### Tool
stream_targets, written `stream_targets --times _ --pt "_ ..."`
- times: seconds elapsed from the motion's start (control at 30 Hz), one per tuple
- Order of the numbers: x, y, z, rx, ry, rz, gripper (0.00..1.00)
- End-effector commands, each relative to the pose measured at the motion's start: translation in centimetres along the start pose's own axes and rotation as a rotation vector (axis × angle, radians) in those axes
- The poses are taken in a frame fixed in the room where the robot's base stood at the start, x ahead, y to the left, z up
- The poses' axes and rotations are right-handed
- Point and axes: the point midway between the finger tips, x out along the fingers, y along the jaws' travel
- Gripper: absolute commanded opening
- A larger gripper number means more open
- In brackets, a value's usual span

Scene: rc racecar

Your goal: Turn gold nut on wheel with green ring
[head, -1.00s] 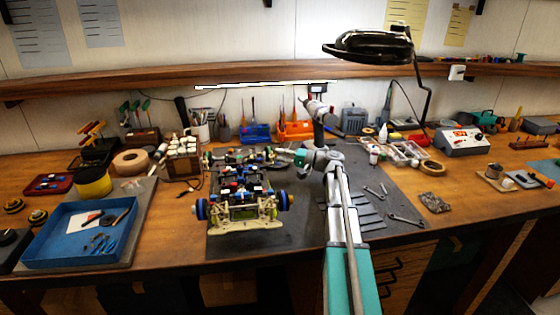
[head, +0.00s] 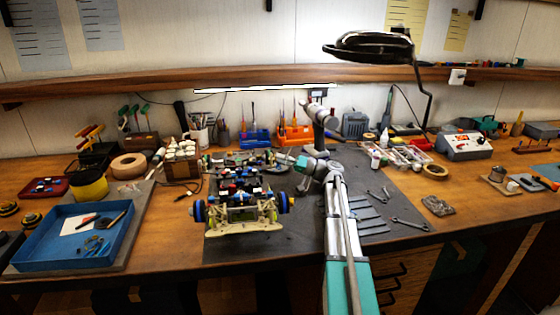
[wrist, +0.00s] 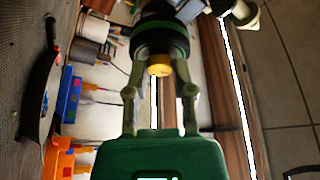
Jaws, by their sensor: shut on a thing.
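The wheel with the green ring (wrist: 160,36) is dark and round at the top of the wrist view. A small gold nut (wrist: 160,66) sits on its near face. My gripper (wrist: 160,72) has one finger on either side of the nut, reaching to the wheel's edges. The jaws appear closed on the wheel, with gaps beside the nut; exact fingertip contact is hard to see. In the head view, the RC car (head: 240,212) stands on the dark mat, and my gripper (head: 285,160) reaches its rear right corner. The green ring is not clear there.
Blue-ringed wheels (head: 199,211) are at the car's front. A blue tray (head: 72,245) is at left and wrenches (head: 405,222) lie at right. Tool holders (head: 295,134) stand behind the car. A black lamp (head: 370,47) hangs above on the right.

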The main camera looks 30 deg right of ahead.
Motion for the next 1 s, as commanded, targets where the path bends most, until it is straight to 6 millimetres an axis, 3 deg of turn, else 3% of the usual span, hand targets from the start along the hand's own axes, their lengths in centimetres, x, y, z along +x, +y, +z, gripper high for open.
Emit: stream_targets --times 0.2,0.23,0.4,1.0 --pt "-0.03 0.01 0.12 0.001 -0.004 0.002 0.00" --pt "-0.03 0.01 0.12 0.001 -0.004 0.002 0.36" --pt "-0.04 0.01 0.08 0.001 -0.002 0.002 0.68" --pt "-0.14 -0.11 -0.09 -0.002 0.002 0.005 0.68"
